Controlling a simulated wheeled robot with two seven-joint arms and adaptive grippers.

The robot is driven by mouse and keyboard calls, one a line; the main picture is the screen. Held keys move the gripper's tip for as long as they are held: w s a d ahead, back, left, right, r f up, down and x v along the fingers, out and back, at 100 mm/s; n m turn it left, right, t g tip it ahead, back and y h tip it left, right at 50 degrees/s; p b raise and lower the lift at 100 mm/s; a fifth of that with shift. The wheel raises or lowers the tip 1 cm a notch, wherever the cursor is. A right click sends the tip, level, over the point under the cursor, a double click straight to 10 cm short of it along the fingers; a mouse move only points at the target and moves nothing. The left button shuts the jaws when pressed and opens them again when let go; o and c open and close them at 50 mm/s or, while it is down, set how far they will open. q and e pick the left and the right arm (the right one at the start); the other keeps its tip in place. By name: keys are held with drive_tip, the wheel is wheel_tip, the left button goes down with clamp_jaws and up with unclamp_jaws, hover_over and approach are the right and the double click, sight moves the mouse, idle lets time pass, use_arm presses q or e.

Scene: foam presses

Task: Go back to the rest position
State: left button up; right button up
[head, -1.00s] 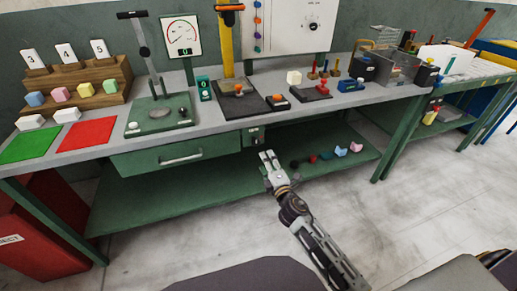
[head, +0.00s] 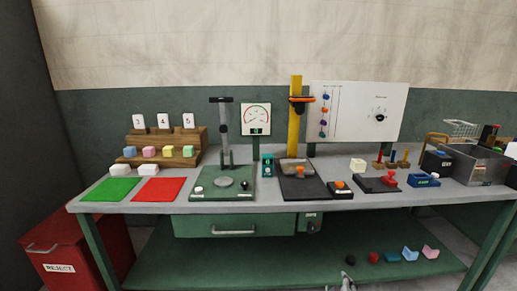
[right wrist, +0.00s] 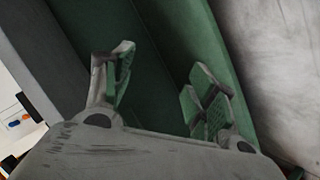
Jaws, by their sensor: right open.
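My right gripper (head: 347,284) shows only as a small tip at the bottom edge of the head view, in front of the bench's lower shelf. In the right wrist view my right gripper (right wrist: 160,88) is open, its two fingers apart with nothing between them. Green bench surfaces lie behind the fingers there. My left gripper is not in view.
The workbench (head: 265,205) carries a green press (head: 223,183), a yellow-column press (head: 297,120), a green mat (head: 112,189), a red mat (head: 160,189) and a wooden rack (head: 185,137). Several small pieces lie on the lower shelf (head: 190,262). A red reject bin (head: 85,260) stands at left.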

use_arm(q)
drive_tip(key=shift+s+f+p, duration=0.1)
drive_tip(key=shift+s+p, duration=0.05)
drive_tip(key=shift+p, duration=0.45)
use_arm(e)
drive_tip(key=s+a+f+m+g+y, duration=0.1)
drive_tip(key=s+a+f+g, duration=0.2)
drive_tip(key=s+f, duration=0.4)
drive_tip(key=s+a+f+m+g+y, duration=0.1)
drive_tip(key=s+a+f+m+g, duration=0.1)
drive_tip(key=s+f, duration=0.5)
drive_tip(key=s+a+f+m+g+y, duration=0.1)
drive_tip(key=s+a+f+g, duration=0.3)
drive_tip(key=s+f, duration=0.4)
drive_tip(key=s+g+y, duration=0.1)
drive_tip(key=s, duration=0.5)
drive_tip(key=shift+s+m, duration=0.15)
drive_tip(key=shift+m, duration=0.25)
use_arm(q)
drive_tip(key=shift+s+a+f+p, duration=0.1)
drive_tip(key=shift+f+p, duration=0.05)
drive_tip(key=shift+p, duration=0.3)
use_arm(e)
drive_tip(key=shift+s+f, duration=0.15)
drive_tip(key=shift+f, duration=0.1)
